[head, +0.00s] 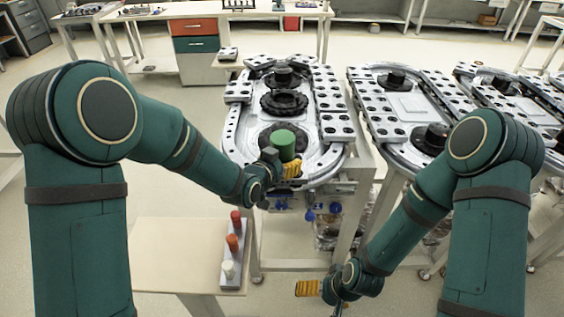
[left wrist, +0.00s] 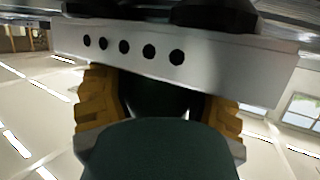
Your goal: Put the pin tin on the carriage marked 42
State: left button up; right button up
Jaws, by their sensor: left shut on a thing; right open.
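A green cylindrical tin (head: 283,145) stands upright at the near end of the ring track (head: 232,145). My left gripper (head: 290,170) is at the tin and is shut on it; the dark body between the yellow fingers (left wrist: 160,98) fills the left wrist view. I cannot read whether this tin is labelled as the pin tin. Several grey carriages with dark holes, one of them a carriage (head: 338,127), sit around the track; no number 42 can be read. My right gripper (head: 308,288) is open, low at the front, away from the track.
A low table (head: 160,255) at the lower left bears a grey rack (head: 238,253) with red, orange and white cylinders. More ring tracks (head: 400,130) stand to the right. A workbench (head: 120,15) is behind. A grey bar with holes (left wrist: 170,58) is close ahead in the left wrist view.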

pick_arm(q)
jog(key=shift+s+a+f, duration=0.1)
jog(key=shift+s+f, duration=0.05)
jog(key=shift+f, duration=0.3)
jog(key=shift+s+a+f, duration=0.1)
jog(key=shift+s+f, duration=0.05)
jog(key=shift+f, duration=0.25)
jog(key=o, duration=1)
jog(key=shift+o, duration=1.4)
jog(key=shift+w+g, duration=0.1)
jog(key=shift+g, duration=0.2)
jog(key=shift+d, duration=0.15)
jog(key=shift+d+r+p, duration=0.1)
jog(key=shift+r+p, duration=0.45)
jog(key=shift+p, duration=0.1)
jog(key=shift+s+r+p, duration=0.2)
jog(key=shift+r+p, duration=0.1)
jog(key=shift+r, duration=0.05)
jog(key=v, duration=1.1)
jog(key=shift+a+p, duration=0.25)
jog(key=shift+p, duration=0.05)
jog(key=shift+s+d, duration=0.1)
